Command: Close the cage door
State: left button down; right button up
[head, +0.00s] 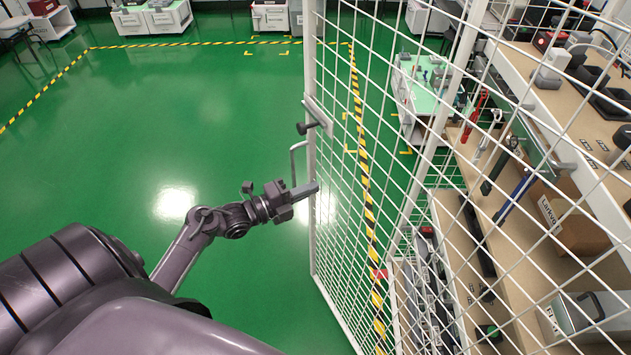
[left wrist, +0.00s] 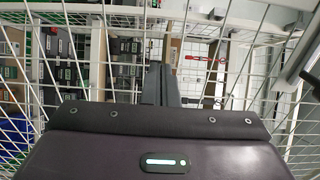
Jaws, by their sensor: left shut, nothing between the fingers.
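The cage door (head: 338,215) is a white wire-mesh panel in the head view, standing open with its free edge away from the shelving. A dark latch knob (head: 307,127) on a plate and a white bar handle (head: 293,160) sit on that edge. My left gripper (head: 312,188) is shut and empty, its fingertips at the door's edge just below the handle. Whether they touch the door I cannot tell. In the left wrist view, the shut fingers (left wrist: 160,85) point at white mesh (left wrist: 200,20). My right gripper is out of view.
Behind the mesh stand wooden shelves (head: 490,260) with tools and a cardboard box (head: 572,222). A white cage post (head: 440,110) rises right of the door. Green floor (head: 180,120) left of the door is clear. A workbench (head: 420,85) stands beyond.

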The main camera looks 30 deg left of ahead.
pick_arm(q)
jog(key=shift+x, duration=0.85)
jog(key=shift+w+d, duration=0.1)
jog(key=shift+w, duration=0.1)
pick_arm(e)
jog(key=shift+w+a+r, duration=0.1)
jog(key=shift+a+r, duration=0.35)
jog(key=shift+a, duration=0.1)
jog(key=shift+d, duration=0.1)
